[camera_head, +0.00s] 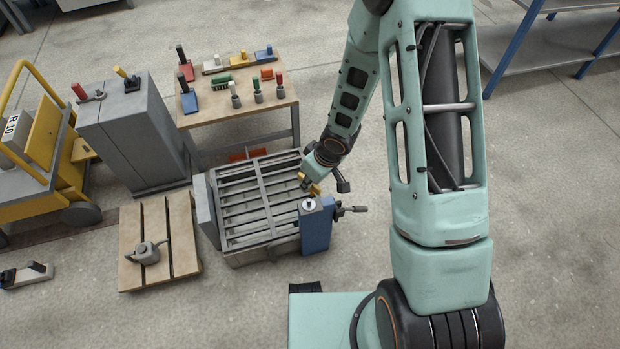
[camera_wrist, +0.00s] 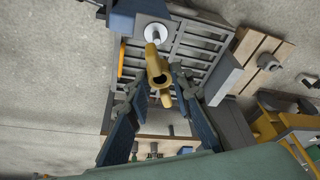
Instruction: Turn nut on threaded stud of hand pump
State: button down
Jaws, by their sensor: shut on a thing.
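The hand pump is a blue block (camera_head: 315,228) with a dark side handle (camera_head: 349,210), at the front right corner of a grey slatted frame. A pale round stud (camera_head: 309,204) shows on its top; it also shows on a grey plate in the wrist view (camera_wrist: 155,33). My gripper (camera_head: 309,180) is just behind the pump's top. In the wrist view, its two dark blue fingers (camera_wrist: 160,84) are shut on a brass-yellow nut (camera_wrist: 156,64) with lobes and a dark hole. The nut is close to the stud; I cannot tell whether they touch.
The grey slatted frame (camera_head: 258,208) lies beside the pump. A wooden pallet (camera_head: 184,236) with a grey part stands left. A wooden table (camera_head: 262,96) with several coloured tools is behind, beside a grey cabinet (camera_head: 128,130). The floor right of the pump is clear.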

aim_at(318, 188)
jog(key=shift+s+a, duration=0.1)
jog(key=shift+s, duration=0.05)
jog(key=shift+r+p, duration=0.1)
jog(key=shift+p, duration=0.35)
notch_tip(318, 188, down, 6)
jog(key=b, duration=0.5)
jog(key=shift+b, duration=0.35)
jog(key=shift+f+b, duration=1.65)
jog(key=shift+f, duration=0.25)
dwell(1.0)
jog(key=c, duration=1.6)
grip_release()
jog(key=shift+r, duration=0.1)
jog(key=shift+v, duration=5.95)
